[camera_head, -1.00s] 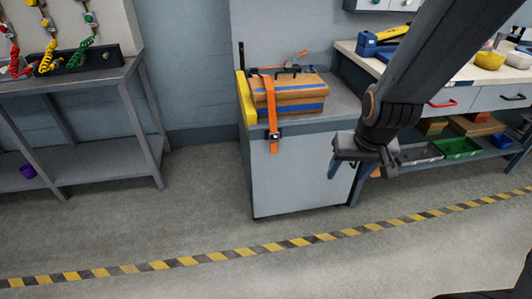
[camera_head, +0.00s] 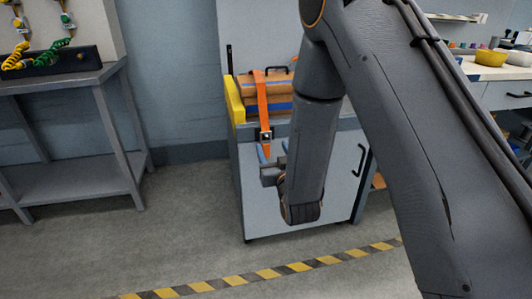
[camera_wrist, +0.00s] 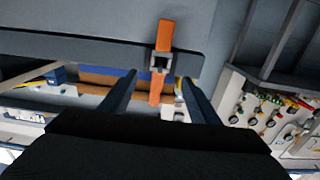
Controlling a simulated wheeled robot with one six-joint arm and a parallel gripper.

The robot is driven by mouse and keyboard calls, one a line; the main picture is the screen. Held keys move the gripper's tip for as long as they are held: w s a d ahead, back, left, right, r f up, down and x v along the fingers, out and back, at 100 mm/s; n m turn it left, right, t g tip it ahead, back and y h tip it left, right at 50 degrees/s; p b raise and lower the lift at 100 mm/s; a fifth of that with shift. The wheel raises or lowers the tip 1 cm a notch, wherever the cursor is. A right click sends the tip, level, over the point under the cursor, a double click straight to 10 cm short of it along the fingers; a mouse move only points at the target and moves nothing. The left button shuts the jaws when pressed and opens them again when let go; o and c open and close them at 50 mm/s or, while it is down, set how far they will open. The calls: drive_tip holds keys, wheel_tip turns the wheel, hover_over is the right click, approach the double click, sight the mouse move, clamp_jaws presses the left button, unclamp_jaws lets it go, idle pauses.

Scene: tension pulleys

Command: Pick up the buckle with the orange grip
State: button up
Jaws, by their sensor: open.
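The buckle (camera_head: 265,135) is a dark metal piece hanging on an orange strap (camera_head: 262,97) over the front edge of a grey cabinet. Its orange grip (camera_head: 266,150) hangs just below it. In the wrist view, which looks upside down, the buckle (camera_wrist: 160,64) shows ahead with the orange grip (camera_wrist: 165,36) above it. My gripper (camera_head: 272,156) is in front of the cabinet, close to the buckle. Its two fingers are apart and empty, and in the wrist view the buckle lies between the lines of the fingertips (camera_wrist: 159,80). The remaining distance is hard to tell.
The strap runs over a brown and blue load on the cabinet (camera_head: 250,190), beside a yellow side piece (camera_head: 234,101). A grey workbench (camera_head: 70,75) stands left, with open floor between. My arm hides much of the right side.

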drive_tip(key=b+x, duration=0.1)
drive_tip(key=x, duration=0.6)
drive_tip(key=c, duration=1.4)
drive_tip(key=p, duration=0.2)
approach(267, 138)
drive_tip(key=v, duration=0.8)
drive_tip(key=f+v, duration=0.1)
drive_tip(key=v, duration=0.3)
drive_tip(key=shift+s+d, duration=0.1)
drive_tip(key=shift+s, duration=0.05)
